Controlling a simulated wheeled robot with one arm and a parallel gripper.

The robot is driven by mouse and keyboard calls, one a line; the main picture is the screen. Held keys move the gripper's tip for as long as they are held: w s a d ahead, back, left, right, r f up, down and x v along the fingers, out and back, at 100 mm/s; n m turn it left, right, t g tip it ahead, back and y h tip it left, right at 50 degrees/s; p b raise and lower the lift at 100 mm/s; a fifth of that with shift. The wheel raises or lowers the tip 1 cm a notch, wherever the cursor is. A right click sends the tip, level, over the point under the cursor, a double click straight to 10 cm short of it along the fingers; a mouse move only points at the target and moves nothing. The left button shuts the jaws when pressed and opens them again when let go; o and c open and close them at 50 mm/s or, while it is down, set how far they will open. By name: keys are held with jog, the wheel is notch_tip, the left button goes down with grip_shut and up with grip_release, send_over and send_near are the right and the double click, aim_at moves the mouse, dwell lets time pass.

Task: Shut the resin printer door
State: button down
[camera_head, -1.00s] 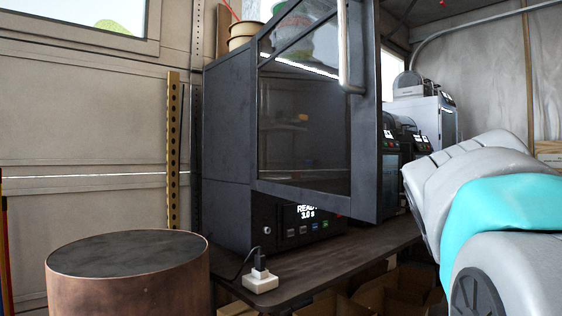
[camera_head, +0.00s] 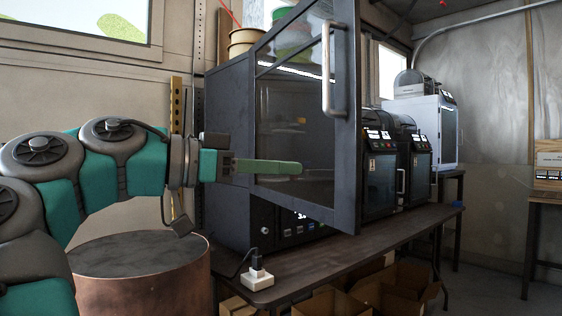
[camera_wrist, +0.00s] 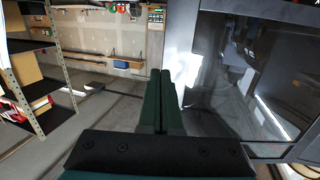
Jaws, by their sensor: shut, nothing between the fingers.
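The resin printer (camera_head: 228,150) is a tall dark cabinet on the bench in the head view. Its framed glass door (camera_head: 345,170) stands open, with a pale bar handle (camera_head: 327,70) on the frame. In the wrist view the glass door (camera_wrist: 235,75) fills the right side. My gripper (camera_head: 300,168) comes in from the left with its green fingers shut and empty. In the head view the fingers overlap the glass; I cannot tell whether they touch it. The shut fingers also show in the wrist view (camera_wrist: 160,75), left of the door frame. The door hides part of the printer's front.
A copper-sided drum (camera_head: 140,275) stands at the front left under my arm. A white plug (camera_head: 257,278) sits on the dark bench (camera_head: 370,245). Smaller printers (camera_head: 380,180) stand farther along it. Cardboard boxes (camera_head: 400,290) lie below. Open floor shows at the right.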

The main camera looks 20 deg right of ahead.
jog(key=w+a+f, duration=0.1)
jog(key=w+a, duration=0.1)
jog(key=a, duration=0.1)
jog(key=p, duration=0.1)
send_near(347, 172)
jog(key=shift+n+t+h, duration=0.3)
jog(key=shift+h, duration=0.1)
jog(key=d, duration=0.7)
jog(key=shift+w+f, duration=0.25)
